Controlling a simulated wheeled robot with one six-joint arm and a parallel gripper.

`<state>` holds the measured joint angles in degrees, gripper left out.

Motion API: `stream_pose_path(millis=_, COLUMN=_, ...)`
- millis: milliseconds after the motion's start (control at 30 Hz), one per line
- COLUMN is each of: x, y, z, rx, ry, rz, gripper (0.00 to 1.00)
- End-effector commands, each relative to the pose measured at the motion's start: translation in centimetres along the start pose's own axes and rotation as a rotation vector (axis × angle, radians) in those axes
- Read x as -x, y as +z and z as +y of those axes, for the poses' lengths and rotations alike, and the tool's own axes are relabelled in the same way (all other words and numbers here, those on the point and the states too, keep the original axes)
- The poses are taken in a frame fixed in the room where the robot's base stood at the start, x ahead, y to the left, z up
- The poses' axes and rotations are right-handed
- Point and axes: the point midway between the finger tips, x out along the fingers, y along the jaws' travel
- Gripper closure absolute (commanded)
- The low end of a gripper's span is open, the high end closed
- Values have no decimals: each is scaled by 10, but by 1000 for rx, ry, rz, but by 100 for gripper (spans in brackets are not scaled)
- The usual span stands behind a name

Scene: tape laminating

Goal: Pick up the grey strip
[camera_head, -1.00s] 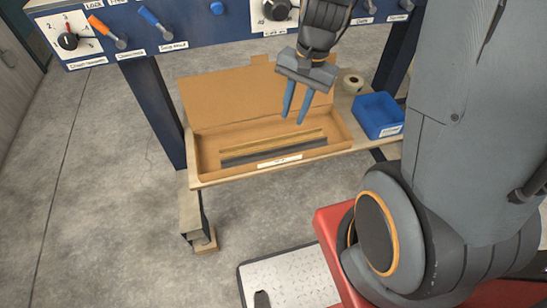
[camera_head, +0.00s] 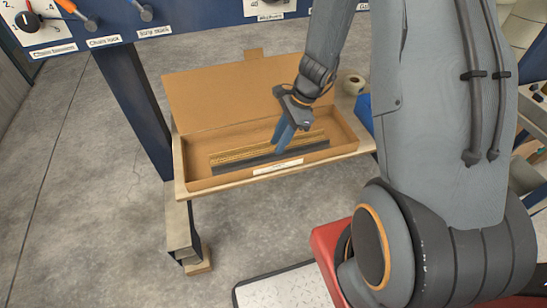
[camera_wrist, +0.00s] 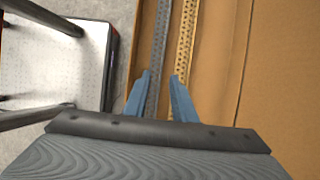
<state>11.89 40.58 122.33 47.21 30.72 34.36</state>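The grey strip (camera_head: 240,166) lies in the open cardboard box, along its front side, parallel to a yellow perforated strip (camera_head: 238,153) behind it. My gripper (camera_head: 280,140) is over the middle of the box with its blue fingers pointing down at the strips. In the wrist view the grey strip (camera_wrist: 157,40) runs between the two fingertips of my gripper (camera_wrist: 161,76), which are apart. The yellow strip (camera_wrist: 186,40) is to the right, in line with the right finger. I cannot tell whether the fingertips reach down beside the grey strip or are still above it.
The cardboard box (camera_head: 184,168) stands on a low wooden shelf with its lid raised behind. A tape roll (camera_head: 353,84) and a partly hidden blue bin (camera_head: 364,110) are to the right. A panel with knobs and levers (camera_head: 110,41) is above.

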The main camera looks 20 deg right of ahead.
Motion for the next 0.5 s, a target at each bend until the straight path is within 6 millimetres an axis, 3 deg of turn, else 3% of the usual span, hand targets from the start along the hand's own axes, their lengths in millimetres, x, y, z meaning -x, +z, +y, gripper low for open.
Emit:
stream_pose_path(millis=200, x=-30, y=-3, z=-1, rx=0, ry=2, rz=0, gripper=76)
stream_pose_path(millis=500, x=-36, y=-3, z=-2, rx=2, ry=0, rz=1, gripper=76)
